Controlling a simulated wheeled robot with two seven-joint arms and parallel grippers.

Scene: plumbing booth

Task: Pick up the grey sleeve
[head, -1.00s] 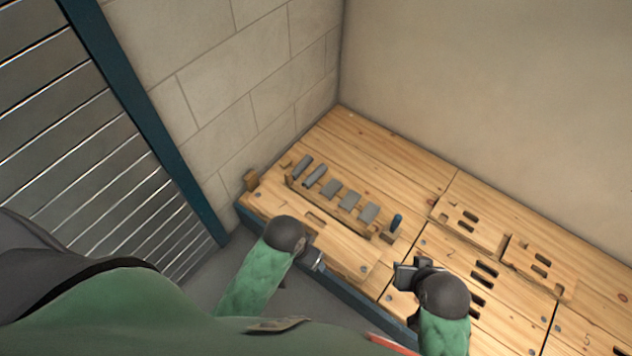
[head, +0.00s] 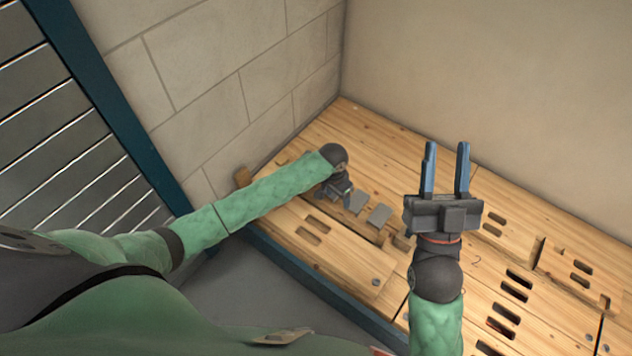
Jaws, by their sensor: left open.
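Several grey pieces stood in a row on a wooden rack; two still show, a grey sleeve (head: 380,215) and another grey piece (head: 358,203) left of it. I cannot tell which one the task means. My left gripper (head: 338,196) is over the left part of the row, beside the visible pieces, and its arm and wrist hide the others. Its fingertips are hard to make out, but it is open, with nothing visibly held. My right gripper (head: 446,170) is open and empty, its two blue fingers pointing up in the picture, above the bench.
The wooden bench (head: 390,135) has slotted blocks, one in front (head: 320,240) and one at right (head: 575,265), plus several dark slots. A block wall (head: 215,100) stands at left, a plain wall (head: 480,70) behind. The bench's back strip is clear.

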